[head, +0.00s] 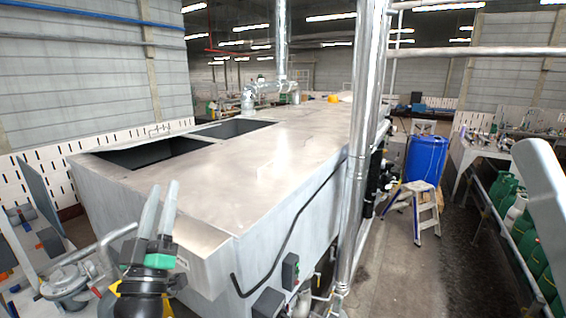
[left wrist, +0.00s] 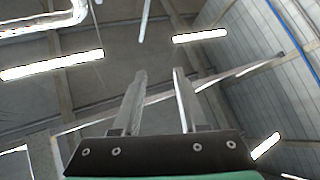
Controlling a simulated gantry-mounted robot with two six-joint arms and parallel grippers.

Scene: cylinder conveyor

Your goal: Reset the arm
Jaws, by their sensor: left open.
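My left gripper (head: 161,198) shows at the lower left of the head view, pointing up in front of the large metal machine. Its two grey fingers are apart with nothing between them. In the left wrist view the same gripper (left wrist: 160,76) points toward the ceiling, open and empty. My right gripper is in neither view. A pale grey link, which may be part of my right arm, crosses the right edge of the head view.
The large metal machine (head: 240,180) fills the middle, with open dark wells on top. A vertical steel pipe (head: 362,120) rises at its right. A blue barrel (head: 426,158) and step stool (head: 416,205) stand beyond. Green cylinders (head: 505,187) line the right side. Floor (head: 440,270) between is clear.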

